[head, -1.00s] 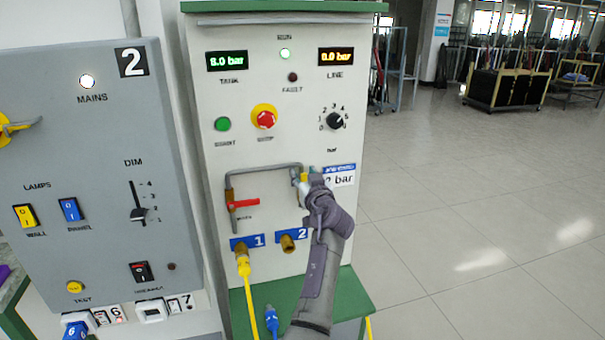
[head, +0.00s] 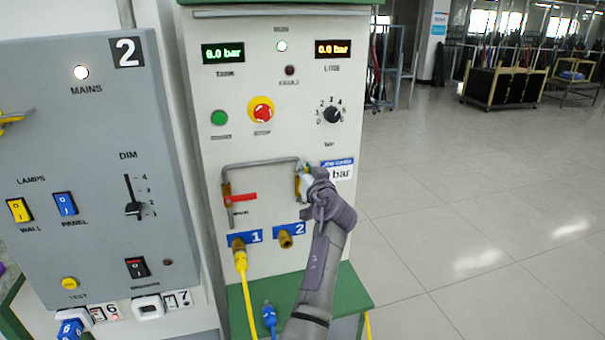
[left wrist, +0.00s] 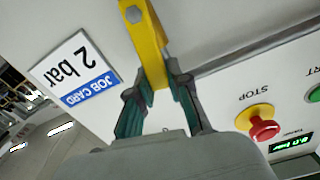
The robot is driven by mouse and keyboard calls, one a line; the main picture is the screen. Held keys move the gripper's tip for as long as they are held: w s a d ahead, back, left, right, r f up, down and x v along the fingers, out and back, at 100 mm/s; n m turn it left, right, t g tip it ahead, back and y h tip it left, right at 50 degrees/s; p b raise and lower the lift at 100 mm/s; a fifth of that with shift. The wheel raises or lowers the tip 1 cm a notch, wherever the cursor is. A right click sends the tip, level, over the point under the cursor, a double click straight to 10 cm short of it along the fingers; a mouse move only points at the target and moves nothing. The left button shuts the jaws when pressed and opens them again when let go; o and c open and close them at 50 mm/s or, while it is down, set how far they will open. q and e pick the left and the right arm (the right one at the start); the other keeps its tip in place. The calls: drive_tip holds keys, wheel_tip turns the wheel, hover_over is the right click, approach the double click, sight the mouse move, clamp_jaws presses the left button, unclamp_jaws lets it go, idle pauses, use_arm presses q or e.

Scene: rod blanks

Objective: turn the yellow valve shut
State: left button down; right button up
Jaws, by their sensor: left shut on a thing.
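The yellow valve's handle shows large in the left wrist view (left wrist: 148,42), with a bolt near its upper end. My left gripper (left wrist: 158,95) is shut on this handle, one finger on each side. In the head view my left gripper (head: 305,180) is at the right end of the grey pipe on the white panel (head: 330,215). It hides most of the yellow valve there, so I cannot tell the handle's angle from that view. My right gripper is not in view.
A red-handled valve (head: 240,198) is on the pipe's left leg. A job card reading 2 bar (head: 338,170) is close to the right of my gripper. The red stop button (head: 261,111) and dial (head: 332,115) are above. Open floor lies right.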

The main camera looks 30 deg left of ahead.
use_arm(q)
drive_tip(key=w+d+f+m+b, duration=0.2)
drive_tip(key=f+m, duration=0.3)
drive_tip(key=m, duration=1.1)
drive_tip(key=shift+w+d+f, duration=0.35)
drive_tip(key=shift+w+d, duration=0.25)
drive_tip(key=shift+w, duration=0.3)
drive_tip(key=c, duration=1.1)
unclamp_jaws()
drive_tip(key=shift+f, duration=0.15)
drive_tip(key=v, duration=1.2)
drive_tip(key=shift+w, duration=0.1)
